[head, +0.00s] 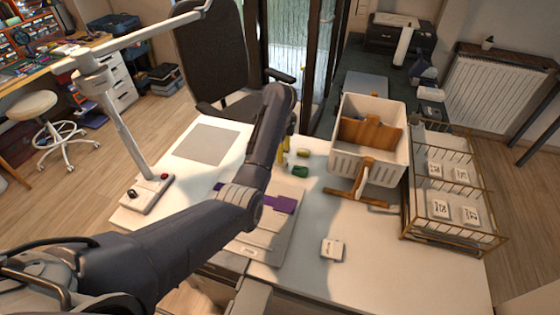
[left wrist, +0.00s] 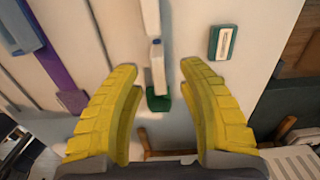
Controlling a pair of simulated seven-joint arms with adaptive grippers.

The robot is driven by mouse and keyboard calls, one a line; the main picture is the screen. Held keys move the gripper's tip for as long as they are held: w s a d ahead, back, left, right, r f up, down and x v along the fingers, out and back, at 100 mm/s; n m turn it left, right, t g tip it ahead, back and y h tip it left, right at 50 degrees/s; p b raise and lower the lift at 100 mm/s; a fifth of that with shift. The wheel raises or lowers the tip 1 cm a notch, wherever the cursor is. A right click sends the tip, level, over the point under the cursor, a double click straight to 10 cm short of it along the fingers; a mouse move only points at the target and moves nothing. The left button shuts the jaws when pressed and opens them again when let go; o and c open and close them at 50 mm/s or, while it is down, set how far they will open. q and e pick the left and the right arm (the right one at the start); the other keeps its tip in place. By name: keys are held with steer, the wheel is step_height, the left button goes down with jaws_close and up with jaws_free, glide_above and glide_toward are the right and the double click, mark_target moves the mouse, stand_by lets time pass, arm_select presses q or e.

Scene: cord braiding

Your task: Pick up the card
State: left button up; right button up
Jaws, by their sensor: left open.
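My left gripper (head: 284,150) is over the far part of the white table, its yellow fingers partly hidden by my arm. In the left wrist view the gripper (left wrist: 160,68) is open, its two yellow fingers wide apart with nothing held. A small white printed card-like piece (head: 332,249) lies flat near the table's front, well apart from the gripper. More white printed pieces (head: 438,208) lie in the wire rack at the right. I cannot tell which of these is the card. My right gripper is not in view.
A green piece (head: 300,171) and a yellowish one (head: 303,153) lie near the gripper. A purple strip (head: 284,204) lies on a pale board. A white bin (head: 372,108), a wire rack (head: 406,222) and a lamp base (head: 147,193) border the table. Its front right is clear.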

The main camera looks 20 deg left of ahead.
mark_target(280, 166)
arm_select(q)
steer(key=shift+f, duration=2.75)
steer(key=shift+c, duration=0.4)
jaws_close()
